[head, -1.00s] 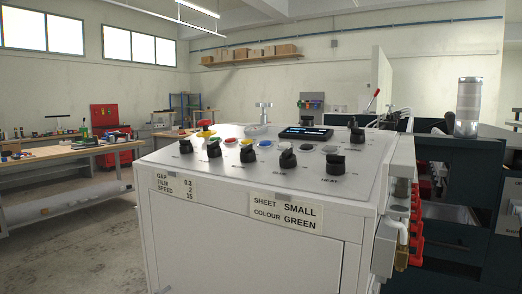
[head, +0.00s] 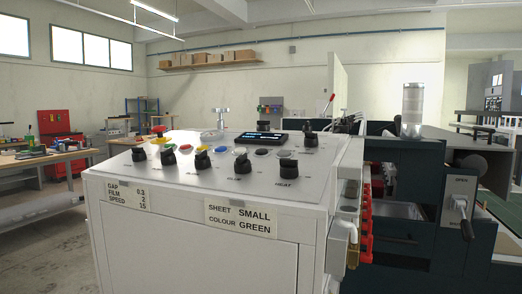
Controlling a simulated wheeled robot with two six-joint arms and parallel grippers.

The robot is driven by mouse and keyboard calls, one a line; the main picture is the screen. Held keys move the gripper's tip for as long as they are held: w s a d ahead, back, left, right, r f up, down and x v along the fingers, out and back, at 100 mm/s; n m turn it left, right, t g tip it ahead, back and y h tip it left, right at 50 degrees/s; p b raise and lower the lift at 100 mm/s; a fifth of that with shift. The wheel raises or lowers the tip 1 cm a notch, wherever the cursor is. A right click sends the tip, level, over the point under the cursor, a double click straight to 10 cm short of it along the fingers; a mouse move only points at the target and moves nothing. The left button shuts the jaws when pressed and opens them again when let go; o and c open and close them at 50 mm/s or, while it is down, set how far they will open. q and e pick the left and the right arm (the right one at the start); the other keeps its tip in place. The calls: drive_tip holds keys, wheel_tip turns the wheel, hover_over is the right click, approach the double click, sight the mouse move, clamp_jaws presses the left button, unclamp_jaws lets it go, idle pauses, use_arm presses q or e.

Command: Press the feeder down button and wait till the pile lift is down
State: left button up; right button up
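A white control cabinet (head: 200,240) fills the middle of the head view. The button labels are too small to read, so I cannot tell which is the feeder down button. The pile lift cannot be made out. Neither of my grippers is in view.
A dark green machine with red fittings (head: 366,225) and a clear cylinder (head: 412,110) stands right of the cabinet.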

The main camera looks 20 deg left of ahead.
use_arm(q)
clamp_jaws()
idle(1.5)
